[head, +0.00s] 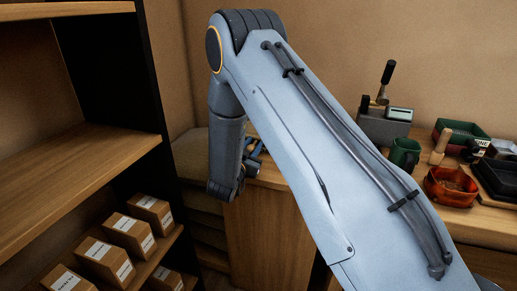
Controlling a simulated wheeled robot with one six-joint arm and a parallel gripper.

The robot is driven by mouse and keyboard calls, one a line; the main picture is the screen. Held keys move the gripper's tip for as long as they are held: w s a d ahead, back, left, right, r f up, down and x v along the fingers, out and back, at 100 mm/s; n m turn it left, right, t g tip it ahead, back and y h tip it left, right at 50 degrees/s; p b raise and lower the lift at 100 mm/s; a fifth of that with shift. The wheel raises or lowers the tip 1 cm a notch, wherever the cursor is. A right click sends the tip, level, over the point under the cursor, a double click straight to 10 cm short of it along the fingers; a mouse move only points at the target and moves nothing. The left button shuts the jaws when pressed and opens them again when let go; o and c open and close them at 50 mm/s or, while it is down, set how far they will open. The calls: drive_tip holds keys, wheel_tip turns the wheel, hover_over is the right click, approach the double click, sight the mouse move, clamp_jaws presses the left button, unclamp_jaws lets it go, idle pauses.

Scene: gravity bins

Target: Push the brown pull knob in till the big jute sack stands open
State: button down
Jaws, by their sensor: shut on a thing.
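My arm crosses the view and bends down at the left to a dark wrist. My gripper (252,163) shows only in small part beside the wrist, at the left end of the wooden counter. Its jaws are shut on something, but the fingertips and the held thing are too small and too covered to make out. Small blue and dark parts show there; I cannot tell what they belong to. I cannot make out the brown pull knob or the big jute sack.
A wooden shelf unit (90,160) with several labelled cartons (128,233) stands close at the left. The wooden counter (265,235) runs behind my arm. On its right are a grey device (384,127), a green mug (405,153), a red bowl (451,187) and a green box (460,134).

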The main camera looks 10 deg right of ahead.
drive_tip(key=c, duration=1.4)
unclamp_jaws()
drive_tip(key=shift+b+v, duration=0.7)
drive_tip(key=shift+v, duration=3.25)
